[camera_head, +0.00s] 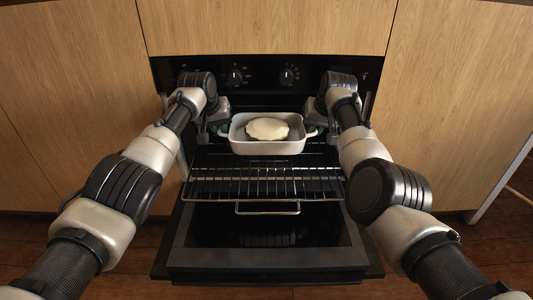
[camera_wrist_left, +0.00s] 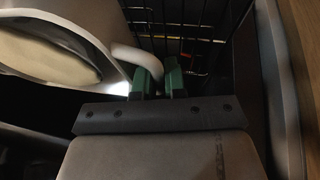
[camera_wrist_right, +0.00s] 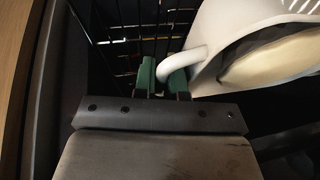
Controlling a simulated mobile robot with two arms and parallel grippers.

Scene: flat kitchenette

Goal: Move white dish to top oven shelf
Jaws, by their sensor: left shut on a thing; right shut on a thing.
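The white dish (camera_head: 268,147) is a rectangular baking dish with a handle at each end and a round pale pie (camera_head: 267,129) in it. It is at the oven opening, above the wire shelves, and looks level. My left gripper (camera_head: 221,130) is shut on the dish's left handle; in the left wrist view its green fingers (camera_wrist_left: 158,82) close around the handle. My right gripper (camera_head: 314,131) is shut on the right handle; its green fingers (camera_wrist_right: 161,78) show in the right wrist view. Whether the dish touches a shelf under it is hidden.
The oven door (camera_head: 265,255) is folded down in front. A wire shelf (camera_head: 262,185) is pulled out over it, empty. The control panel with knobs (camera_head: 287,75) is just above the dish. Wooden cabinets (camera_head: 75,100) flank the oven closely.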

